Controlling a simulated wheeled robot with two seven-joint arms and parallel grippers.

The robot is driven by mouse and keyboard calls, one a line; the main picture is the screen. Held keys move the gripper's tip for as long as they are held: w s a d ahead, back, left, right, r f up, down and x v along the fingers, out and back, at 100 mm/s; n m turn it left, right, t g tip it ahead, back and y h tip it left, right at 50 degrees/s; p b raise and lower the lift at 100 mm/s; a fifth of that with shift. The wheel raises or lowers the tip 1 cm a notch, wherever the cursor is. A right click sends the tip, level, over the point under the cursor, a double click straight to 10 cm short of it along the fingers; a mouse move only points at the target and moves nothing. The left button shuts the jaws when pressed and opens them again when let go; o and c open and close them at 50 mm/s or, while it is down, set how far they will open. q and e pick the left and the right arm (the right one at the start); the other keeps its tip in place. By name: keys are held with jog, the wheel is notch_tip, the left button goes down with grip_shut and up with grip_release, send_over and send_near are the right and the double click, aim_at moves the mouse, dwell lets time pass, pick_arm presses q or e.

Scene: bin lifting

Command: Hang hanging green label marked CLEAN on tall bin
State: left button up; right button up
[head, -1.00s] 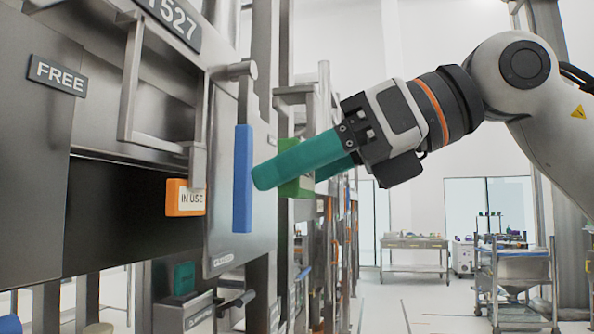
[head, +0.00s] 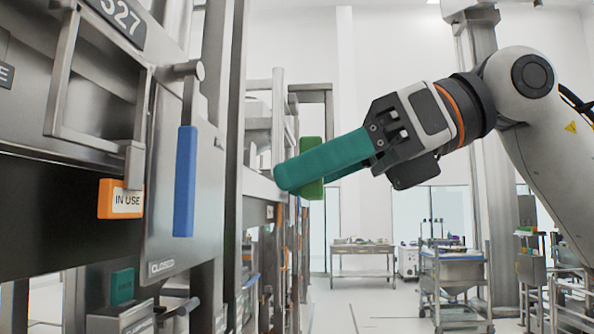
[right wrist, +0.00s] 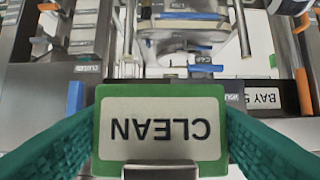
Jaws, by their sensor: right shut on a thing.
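The green label marked CLEAN (right wrist: 160,128) is between the teal fingers of my right gripper (head: 296,178), which is shut on it. In the right wrist view the label faces the camera with its text upside down. In the head view only a green part of it (head: 311,150) shows edge-on above and below the near finger. It is held in the air, to the right of the steel equipment. I cannot tell which thing is the tall bin. My left gripper is in neither view.
At left stands a steel unit with a blue handle (head: 185,182) and an orange IN USE label (head: 120,199). A steel table (head: 362,246) and a cart (head: 455,275) stand far back at right. Open floor lies between. A BAY sign (right wrist: 265,98) shows in the right wrist view.

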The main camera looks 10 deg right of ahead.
jog(key=s+d, duration=0.4)
jog(key=d, duration=0.7)
jog(key=shift+d+p, duration=0.15)
jog(key=shift+p, duration=0.2)
dwell(0.3)
dwell(0.4)
